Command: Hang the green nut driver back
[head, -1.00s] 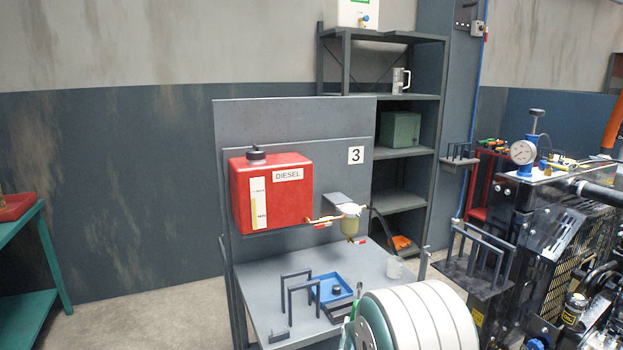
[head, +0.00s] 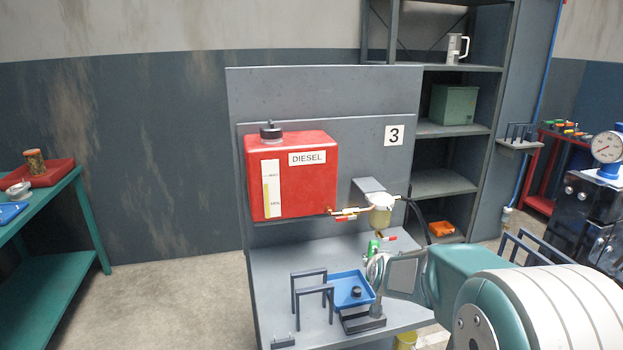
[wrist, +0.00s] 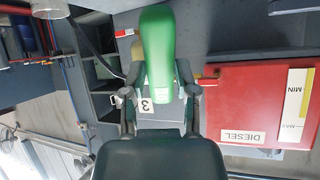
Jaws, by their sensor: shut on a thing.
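The green nut driver (wrist: 158,50) is in my gripper (wrist: 159,92). In the wrist view its rounded green handle fills the space between the two fingers and points toward the top of the picture. Its shaft is hidden. In the head view a small bit of green (head: 374,246) shows at my gripper (head: 377,266), above the right part of the grey bench. A dark rack with several prongs (head: 520,140) is on the grey column at the right. I cannot tell which holder belongs to the driver.
A red diesel tank (head: 310,190) and a fuel filter (head: 380,212) are on the panel behind the bench (head: 270,255). A blue tray (head: 345,285) and dark frames (head: 295,290) stand near my gripper. A red cart (head: 545,170) holds coloured handles.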

